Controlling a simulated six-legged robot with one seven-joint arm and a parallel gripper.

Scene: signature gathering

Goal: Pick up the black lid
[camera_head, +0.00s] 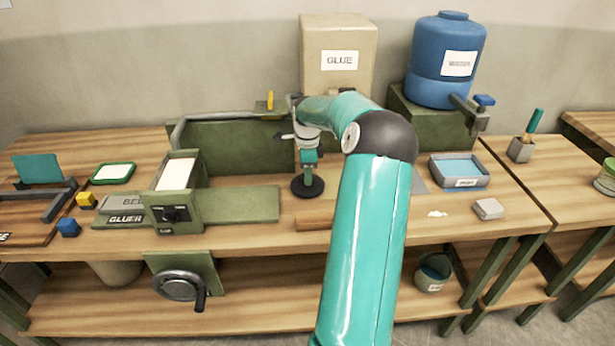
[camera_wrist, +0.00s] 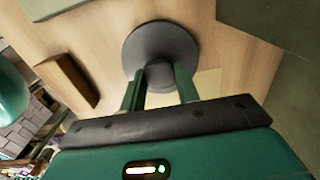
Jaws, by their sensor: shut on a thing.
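The black lid is a round dark disc with a knob; it shows in the head view (camera_head: 308,187) in the middle of the workbench, below the end of my arm. In the wrist view the lid (camera_wrist: 160,45) lies just beyond my gripper (camera_wrist: 160,82). My gripper is shut on the lid's knob, one green finger on each side. In the head view my gripper (camera_head: 309,168) points down onto the lid. I cannot tell whether the lid touches the table or is a little above it.
A wooden block (camera_head: 315,219) lies near the front edge. The green gluer machine (camera_head: 180,205) stands to the left. A grey-blue tray (camera_head: 486,179) and a small grey block (camera_head: 488,208) are on the right. A glue container (camera_head: 340,85) and a blue water jug (camera_head: 435,88) stand behind.

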